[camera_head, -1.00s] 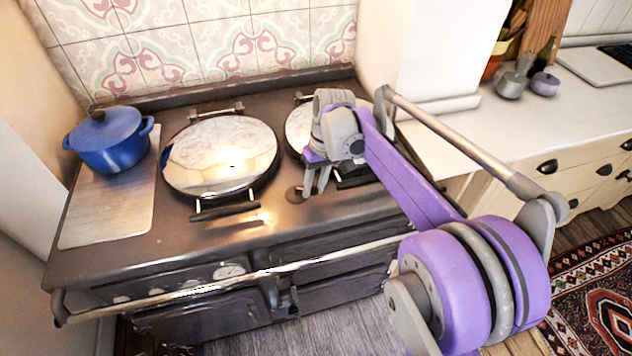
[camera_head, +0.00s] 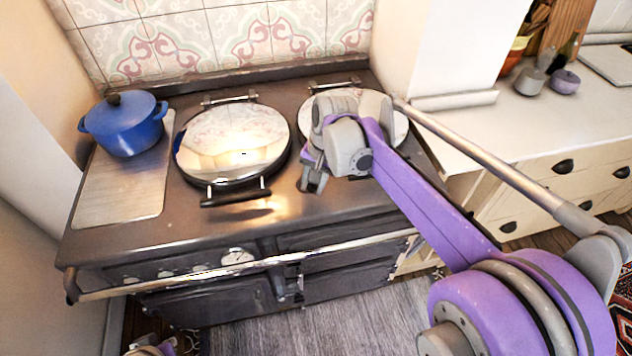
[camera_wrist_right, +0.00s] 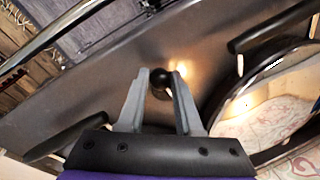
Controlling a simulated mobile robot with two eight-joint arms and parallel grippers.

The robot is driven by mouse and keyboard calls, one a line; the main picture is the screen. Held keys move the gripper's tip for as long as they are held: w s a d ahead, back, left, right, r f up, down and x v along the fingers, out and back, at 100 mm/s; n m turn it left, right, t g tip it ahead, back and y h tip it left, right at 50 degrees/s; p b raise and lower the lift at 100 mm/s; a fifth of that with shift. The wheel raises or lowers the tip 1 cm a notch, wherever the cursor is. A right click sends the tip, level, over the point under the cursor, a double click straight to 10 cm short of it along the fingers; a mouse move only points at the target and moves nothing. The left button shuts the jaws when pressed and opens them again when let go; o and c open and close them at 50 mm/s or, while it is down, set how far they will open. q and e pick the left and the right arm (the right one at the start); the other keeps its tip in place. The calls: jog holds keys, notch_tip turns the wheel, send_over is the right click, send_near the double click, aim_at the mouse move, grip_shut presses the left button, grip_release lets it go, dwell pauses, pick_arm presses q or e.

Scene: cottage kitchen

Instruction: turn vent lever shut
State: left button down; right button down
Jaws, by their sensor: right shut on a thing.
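The vent lever shows as a dark round knob (camera_wrist_right: 160,77) on the dark stove top in the right wrist view. My right gripper (camera_wrist_right: 163,82) has its two grey fingers on either side of this knob and is shut on it. In the head view my right gripper (camera_head: 313,181) points down at the stove top (camera_head: 255,222) between the two round lids, and the lever is hidden behind it. My left gripper does not show.
A shiny round lid (camera_head: 233,140) with a front handle is left of my gripper. Another lid (camera_head: 398,128) is partly behind my wrist. A blue pot (camera_head: 122,124) stands at the far left. A rail (camera_head: 205,272) runs along the stove front.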

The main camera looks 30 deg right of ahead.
jog(key=shift+a+m, duration=0.1)
jog(key=shift+m, duration=0.2)
jog(key=c, duration=0.6)
grip_release()
jog(key=r, duration=0.3)
jog(key=s+d+r, duration=0.1)
jog(key=r, duration=0.6)
jog(key=shift+s+d+r+p, duration=0.15)
jog(key=shift+s+r+p, duration=0.1)
jog(key=shift+r+p, duration=0.15)
jog(key=s+a+f+n+t, duration=0.1)
jog(key=s+a+f+n, duration=0.1)
jog(key=s+f, duration=0.3)
jog(key=s+a+f+n+t+h, duration=0.1)
jog(key=s+a+f+n, duration=0.1)
jog(key=s+f+n, duration=0.2)
jog(key=s+a+f+n+t, duration=0.1)
jog(key=s+a+f+n, duration=0.1)
jog(key=s+f, duration=0.4)
jog(key=shift+s+f+n+t+h, duration=0.15)
jog(key=shift+s+n+t, duration=0.05)
jog(key=shift+s+n, duration=0.25)
jog(key=shift+s+f+n+t+h, duration=0.1)
jog(key=shift+s+n+t+h, duration=0.1)
jog(key=shift+s+n, duration=0.2)
